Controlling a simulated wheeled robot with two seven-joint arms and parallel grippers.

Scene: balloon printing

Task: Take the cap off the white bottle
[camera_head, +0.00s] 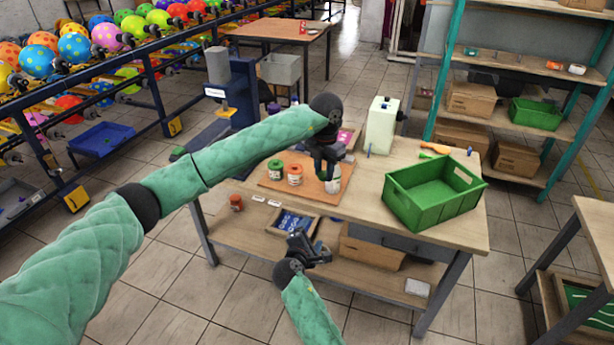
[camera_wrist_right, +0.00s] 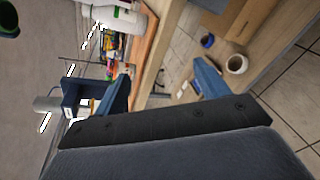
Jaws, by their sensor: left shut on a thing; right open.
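The white bottle (camera_head: 333,182) stands upright at the front of the orange-brown board on the wooden workbench. My left gripper (camera_head: 331,165) comes down over its top from above and is shut on it. The cap is hidden by the fingers, so I cannot tell whether they grip the cap or the neck. My right gripper (camera_head: 312,250) is lower, in front of the bench edge, open and empty, apart from the bottle. In the right wrist view its two blue-grey fingers (camera_wrist_right: 162,86) are spread with nothing between them.
A green jar (camera_head: 276,169) and an orange jar (camera_head: 295,175) stand left of the bottle. A pale canister (camera_head: 382,125) is behind, and a green crate (camera_head: 432,190) is right.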

